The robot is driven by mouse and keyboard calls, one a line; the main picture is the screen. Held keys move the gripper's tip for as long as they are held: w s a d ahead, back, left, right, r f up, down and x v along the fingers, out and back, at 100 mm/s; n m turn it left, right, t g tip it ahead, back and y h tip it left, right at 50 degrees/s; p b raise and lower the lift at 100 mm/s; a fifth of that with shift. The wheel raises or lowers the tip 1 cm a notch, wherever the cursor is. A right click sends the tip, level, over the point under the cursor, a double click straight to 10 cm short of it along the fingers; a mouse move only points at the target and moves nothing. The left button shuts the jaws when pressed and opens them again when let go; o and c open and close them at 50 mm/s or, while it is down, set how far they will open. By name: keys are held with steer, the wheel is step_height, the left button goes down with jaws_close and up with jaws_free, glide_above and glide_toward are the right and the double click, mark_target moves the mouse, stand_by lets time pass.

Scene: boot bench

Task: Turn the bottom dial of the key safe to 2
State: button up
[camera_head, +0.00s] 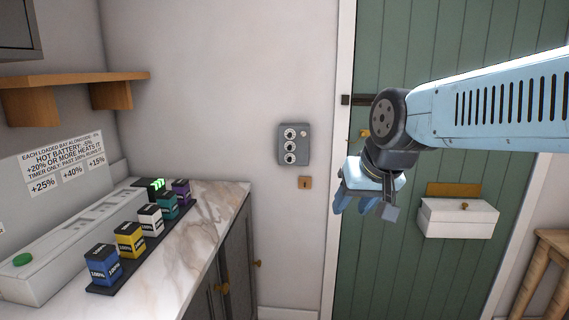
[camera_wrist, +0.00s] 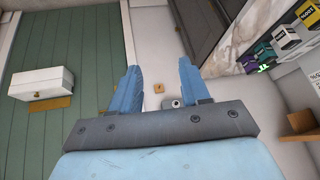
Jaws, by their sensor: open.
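The key safe (camera_head: 293,144) is a small grey box on the pale wall, left of the green door. Three round dials stand in a column on its front, and the bottom dial (camera_head: 290,159) is the lowest; its setting is too small to read. In the wrist view only a bit of the key safe (camera_wrist: 172,103) shows past my gripper, the rest hidden. My gripper (camera_head: 368,206) is open and empty, in front of the door, to the right of and lower than the key safe in the head view. Its two blue fingers (camera_wrist: 158,82) stand apart in the wrist view.
A small wooden plate (camera_head: 305,183) is on the wall below the key safe. A marble counter (camera_head: 215,205) with several battery blocks (camera_head: 130,240) and a charger is at left. A white box (camera_head: 458,217) is on the green door (camera_head: 400,270). A wooden shelf (camera_head: 70,80) juts out upper left.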

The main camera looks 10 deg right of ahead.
steer(key=w+a+f+m+t+y, duration=0.15)
steer(key=w+m, duration=0.35)
steer(key=w, duration=1.5)
steer(key=m+t+h, duration=1)
steer(key=h, duration=0.3)
glide_toward(289, 161)
steer(key=shift+t, duration=0.25)
steer(key=x, duration=0.8)
steer(key=shift+w+d, duration=0.3)
jaws_close()
